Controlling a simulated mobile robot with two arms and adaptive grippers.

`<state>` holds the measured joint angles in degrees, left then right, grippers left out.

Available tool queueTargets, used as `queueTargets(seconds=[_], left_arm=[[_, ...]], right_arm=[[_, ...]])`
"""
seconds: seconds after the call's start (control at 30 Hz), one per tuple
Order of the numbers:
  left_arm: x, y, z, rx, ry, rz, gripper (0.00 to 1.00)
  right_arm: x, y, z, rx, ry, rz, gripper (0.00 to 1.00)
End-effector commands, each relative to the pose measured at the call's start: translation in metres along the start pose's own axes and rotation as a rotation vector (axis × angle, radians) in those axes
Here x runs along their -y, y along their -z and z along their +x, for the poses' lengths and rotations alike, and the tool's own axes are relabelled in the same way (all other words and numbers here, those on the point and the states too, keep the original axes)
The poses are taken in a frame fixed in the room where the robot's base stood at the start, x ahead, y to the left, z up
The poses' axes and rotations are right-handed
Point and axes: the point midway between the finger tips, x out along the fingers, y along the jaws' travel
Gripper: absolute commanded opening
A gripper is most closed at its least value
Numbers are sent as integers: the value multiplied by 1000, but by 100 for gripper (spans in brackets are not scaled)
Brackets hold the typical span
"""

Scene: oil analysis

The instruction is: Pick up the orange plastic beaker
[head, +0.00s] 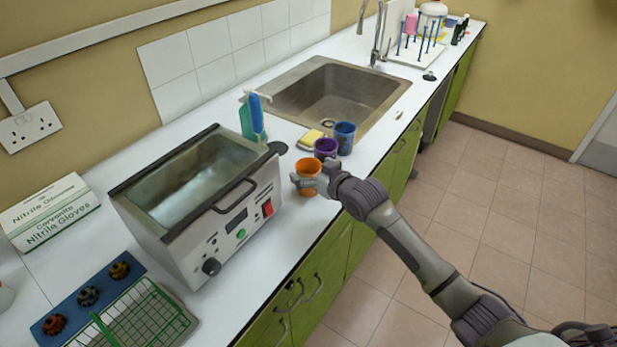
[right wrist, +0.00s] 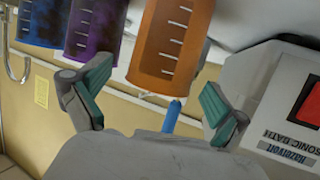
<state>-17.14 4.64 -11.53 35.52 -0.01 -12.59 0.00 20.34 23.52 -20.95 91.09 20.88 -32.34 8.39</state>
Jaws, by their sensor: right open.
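The orange plastic beaker (head: 308,172) stands on the white counter at the right end of the bath unit. It also fills the upper middle of the right wrist view (right wrist: 172,45), with white graduation marks on its side. My right gripper (head: 318,182) is at the beaker in the head view. In the right wrist view my right gripper (right wrist: 155,105) is open, with one green-padded finger to either side of the beaker's width. Whether the fingers touch it cannot be told. My left gripper is not in view.
A purple beaker (head: 326,148) and a blue beaker (head: 344,137) stand just behind the orange one. The ultrasonic bath (head: 225,240) is close on the left. A sponge (head: 311,138) and the sink (head: 330,95) lie farther back.

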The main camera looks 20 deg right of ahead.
Motion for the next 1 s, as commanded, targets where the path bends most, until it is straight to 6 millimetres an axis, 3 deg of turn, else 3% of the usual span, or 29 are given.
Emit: queueTargets(seconds=[0.13, 0.4, 0.77, 1.0], left_arm=[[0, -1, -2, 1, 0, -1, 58], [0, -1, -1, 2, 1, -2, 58], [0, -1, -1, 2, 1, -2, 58], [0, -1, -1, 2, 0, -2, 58]], right_arm=[[0, 0, 15, 0, 0, 1, 99], [0, -1, 17, 0, 0, 0, 97], [0, -1, 16, 0, 0, 0, 37], [0, 0, 16, -1, 0, 0, 37]])
